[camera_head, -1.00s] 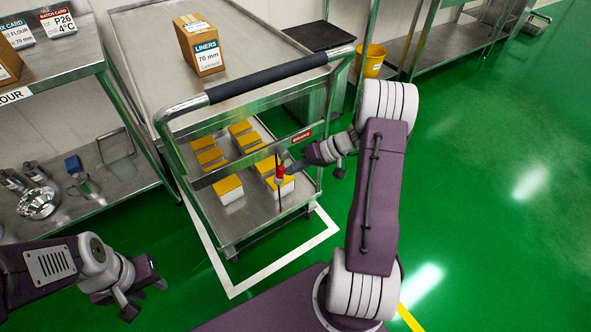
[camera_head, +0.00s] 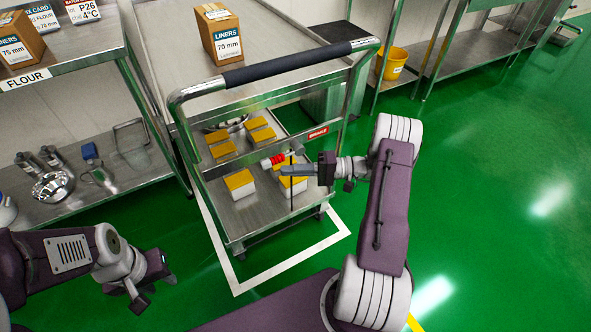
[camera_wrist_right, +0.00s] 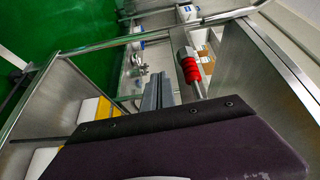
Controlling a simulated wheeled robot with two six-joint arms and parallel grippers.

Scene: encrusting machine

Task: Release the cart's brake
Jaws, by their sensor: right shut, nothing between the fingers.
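The cart (camera_head: 250,98) stands in front of me, with a red BRAKE label (camera_head: 318,133) on its right front side. Below the label, the brake lever's red ribbed grip (camera_head: 277,159) lies close to horizontal in the head view. The red grip also shows in the right wrist view (camera_wrist_right: 190,68), just right of the fingertips. My right gripper (camera_head: 287,171) is shut and empty, just below and beside the lever; I cannot tell whether it touches it. My left gripper (camera_head: 158,290) is open and empty, low at the left, away from the cart.
Yellow-topped white blocks (camera_head: 239,181) lie on the cart's lower shelf. A LINERS box (camera_head: 222,36) stands on the top. A steel table (camera_head: 75,50) is at the left, a yellow bucket (camera_head: 391,64) behind at the right. Green floor at the right is clear.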

